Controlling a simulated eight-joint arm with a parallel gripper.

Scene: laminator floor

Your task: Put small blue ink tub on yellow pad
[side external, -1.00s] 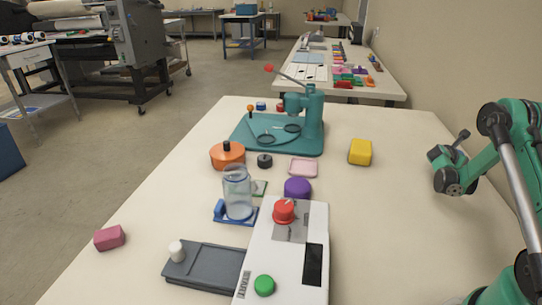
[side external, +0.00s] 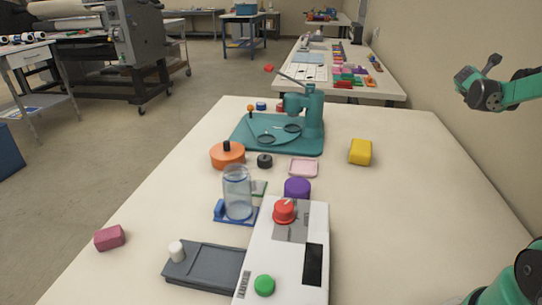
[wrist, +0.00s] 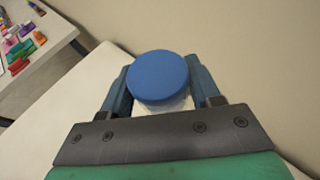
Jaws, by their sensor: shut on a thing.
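My gripper (wrist: 158,92) is shut on a small tub with a round blue lid (wrist: 158,76) and a whitish body, seen in the wrist view. The fingers press on both its sides. In the side external view my gripper (side external: 474,88) is raised at the upper right, well above the table, and the held tub is hidden there. A thick yellow pad (side external: 360,152) with rounded corners lies on the right half of the table, below and left of my gripper. Its top looks bare.
The table holds a teal press (side external: 305,125), an orange tub (side external: 227,155), a pink tray (side external: 303,168), a purple tub (side external: 298,188), a glass jar (side external: 238,195) and a white machine (side external: 285,250). Small blue (side external: 261,106) and red items stand at the back. The table's right side is clear.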

